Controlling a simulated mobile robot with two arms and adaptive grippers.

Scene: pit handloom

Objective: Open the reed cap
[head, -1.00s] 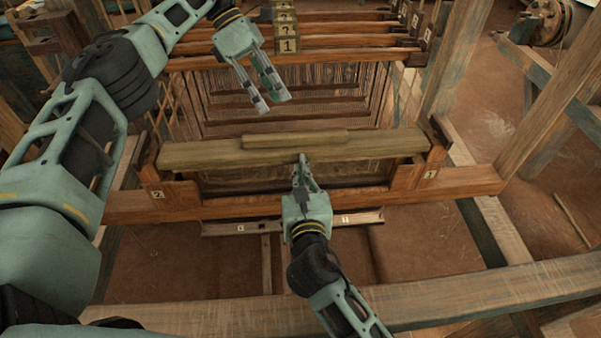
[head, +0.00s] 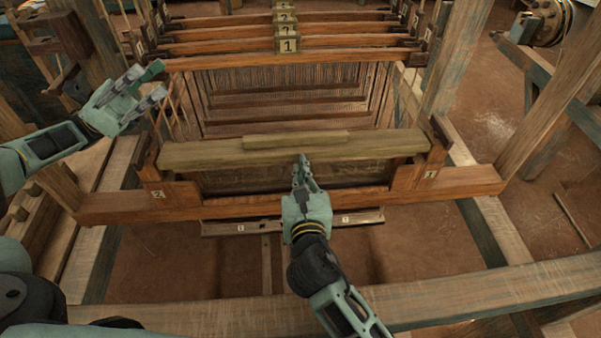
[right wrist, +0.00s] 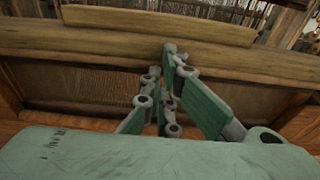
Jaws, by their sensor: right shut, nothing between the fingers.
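The reed cap (head: 380,146) is a long olive-brown wooden beam with a raised strip (head: 296,140) along its top. It lies across the top of the batten frame, above the reed (head: 250,178). It also shows in the right wrist view (right wrist: 110,45). My right gripper (head: 302,158) is shut and empty, its fingertips at the front face of the cap near its middle; I cannot tell whether they touch. My left gripper (head: 160,81) is open and empty, off to the left of the cap's left end.
Behind the cap stand heddle frames (head: 285,102) with numbered bars (head: 350,58) above them. Upright posts (head: 458,60) flank the loom. A thick front beam (head: 450,292) crosses near me. A narrow treadle bar (head: 290,225) lies low below the batten.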

